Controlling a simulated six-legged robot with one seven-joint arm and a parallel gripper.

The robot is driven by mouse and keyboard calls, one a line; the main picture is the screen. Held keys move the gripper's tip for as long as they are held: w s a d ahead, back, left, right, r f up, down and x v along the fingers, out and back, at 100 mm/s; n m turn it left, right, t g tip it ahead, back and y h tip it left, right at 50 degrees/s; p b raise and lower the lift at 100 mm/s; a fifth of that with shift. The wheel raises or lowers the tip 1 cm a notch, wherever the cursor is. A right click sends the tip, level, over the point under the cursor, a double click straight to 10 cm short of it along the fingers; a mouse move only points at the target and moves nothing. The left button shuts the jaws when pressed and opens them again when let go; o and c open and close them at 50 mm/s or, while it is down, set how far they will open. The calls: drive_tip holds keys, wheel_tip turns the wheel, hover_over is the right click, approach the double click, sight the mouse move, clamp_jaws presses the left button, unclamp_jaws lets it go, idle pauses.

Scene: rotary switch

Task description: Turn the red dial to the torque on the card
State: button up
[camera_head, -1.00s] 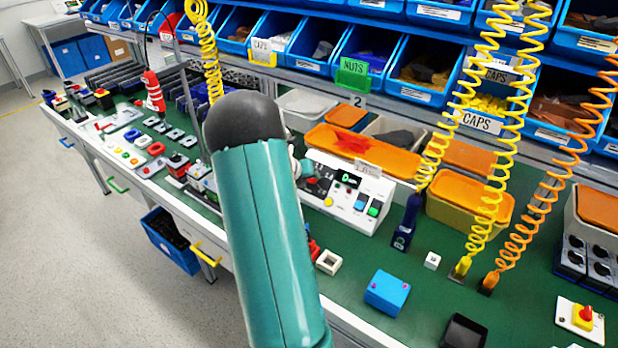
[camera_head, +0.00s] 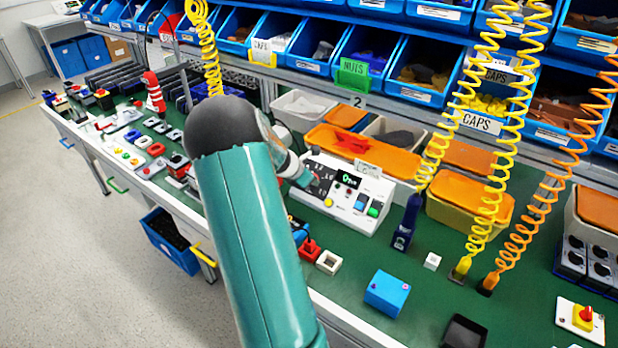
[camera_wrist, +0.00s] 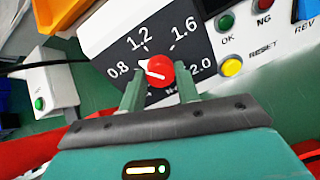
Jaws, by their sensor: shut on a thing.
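The red dial (camera_wrist: 162,73) sits on the dark scale panel (camera_wrist: 115,45) in the wrist view. The panel is marked 0.8, 1.2, 1.6 and 2.0. A white line on the dial points left, roughly toward the 0.8 side. My gripper (camera_wrist: 160,78) has one green finger on each side of the dial and is shut on it. In the head view my gripper reaches the left end of the white control box (camera_head: 345,205), and the dial is hard to make out there. I cannot make out a readable torque card.
Green OK, red NG, blue REV and yellow RESET (camera_wrist: 232,66) buttons lie right of the dial. A blue box (camera_head: 386,292) and white square part (camera_head: 328,262) stand in front. Coiled yellow hoses (camera_head: 470,160) hang at right. Orange-lidded bins (camera_head: 360,150) stand behind.

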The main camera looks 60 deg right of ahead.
drive_tip(key=m, duration=0.9)
drive_tip(key=shift+r+m+t, duration=0.1)
drive_tip(key=shift+m+t, duration=0.3)
drive_tip(key=m, duration=0.9)
drive_tip(key=shift+s, duration=0.1)
drive_tip(key=o, duration=1)
